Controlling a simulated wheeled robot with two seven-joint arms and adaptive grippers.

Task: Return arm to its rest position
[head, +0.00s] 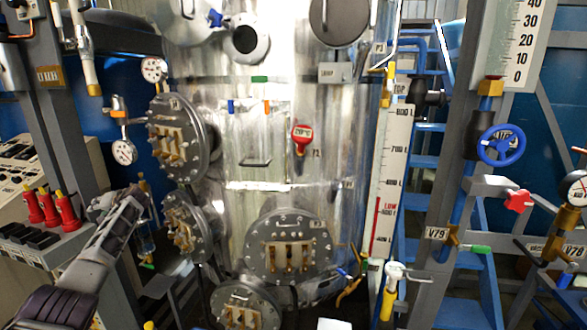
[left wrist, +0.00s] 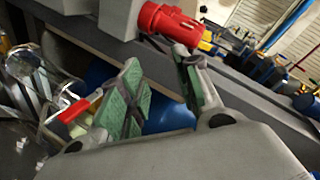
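My left arm comes in from the lower left of the head view. Its left gripper (head: 118,202) is raised in front of the control panel and the tank's left side. In the left wrist view the left gripper (left wrist: 157,68) is open, its two green-padded fingers apart with nothing held between them. A red-handled valve (left wrist: 75,109) shows beyond the left finger, and a red plug (left wrist: 168,23) shows above the fingers; both look apart from them. My right gripper is not in view.
The steel tank (head: 262,150) with bolted flanges fills the middle. A control panel (head: 40,165) with red plugs (head: 50,208) stands close to my left arm. Pressure gauges (head: 124,152) hang above the gripper. A blue handwheel (head: 501,146) and pipes stand at right.

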